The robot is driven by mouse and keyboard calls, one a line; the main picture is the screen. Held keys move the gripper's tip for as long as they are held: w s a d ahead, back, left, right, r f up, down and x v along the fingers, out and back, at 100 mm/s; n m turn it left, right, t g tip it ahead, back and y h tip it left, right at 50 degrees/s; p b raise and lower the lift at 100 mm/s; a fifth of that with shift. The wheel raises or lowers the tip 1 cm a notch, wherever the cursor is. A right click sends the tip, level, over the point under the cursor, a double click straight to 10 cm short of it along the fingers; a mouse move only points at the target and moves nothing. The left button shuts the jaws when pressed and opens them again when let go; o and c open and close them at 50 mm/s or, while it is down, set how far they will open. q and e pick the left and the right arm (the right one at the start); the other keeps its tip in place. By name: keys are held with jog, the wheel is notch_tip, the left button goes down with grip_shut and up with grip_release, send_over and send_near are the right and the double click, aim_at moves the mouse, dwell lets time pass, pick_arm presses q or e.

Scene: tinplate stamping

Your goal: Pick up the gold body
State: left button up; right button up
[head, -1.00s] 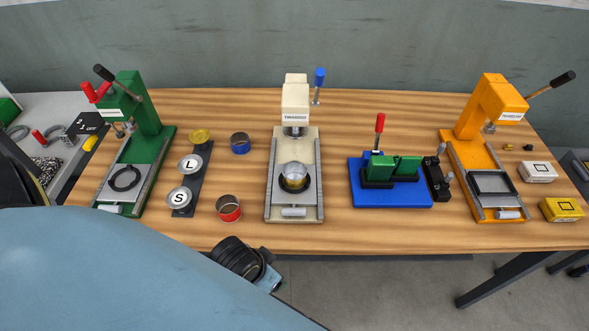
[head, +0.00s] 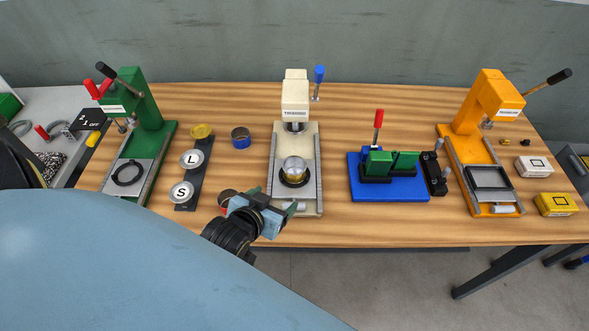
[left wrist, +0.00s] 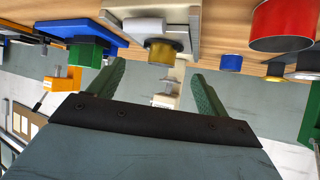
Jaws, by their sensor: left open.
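The gold body (head: 294,172) is a small shiny cup standing upright in a dark round seat on the cream press (head: 312,150). It also shows in the left wrist view, upside down at the top middle (left wrist: 163,51). My left gripper (head: 272,201) is open and empty, in front of and to the left of the gold body in the head view, apart from it. In the left wrist view its green fingers (left wrist: 158,88) are spread, with the gold body between and beyond them. My right gripper is not in view.
A red cup (head: 228,196) is partly hidden by my left gripper. A blue cup (head: 240,139) stands behind it, beside the dark strip (head: 194,175) with L and S discs. A green press (head: 146,110), a blue base (head: 389,191) and an orange press (head: 484,112) stand around.

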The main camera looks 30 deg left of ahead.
aim_at(298, 162)
pick_arm(q)
jog(key=w+t, duration=0.1)
jog(key=w+a+t, duration=0.1)
jog(key=shift+w+n+t+y, duration=0.1)
jog(key=shift+n+t+y, duration=0.2)
jog(key=x, duration=1.3)
jog(key=shift+a+r, duration=0.1)
jog(key=c, duration=1)
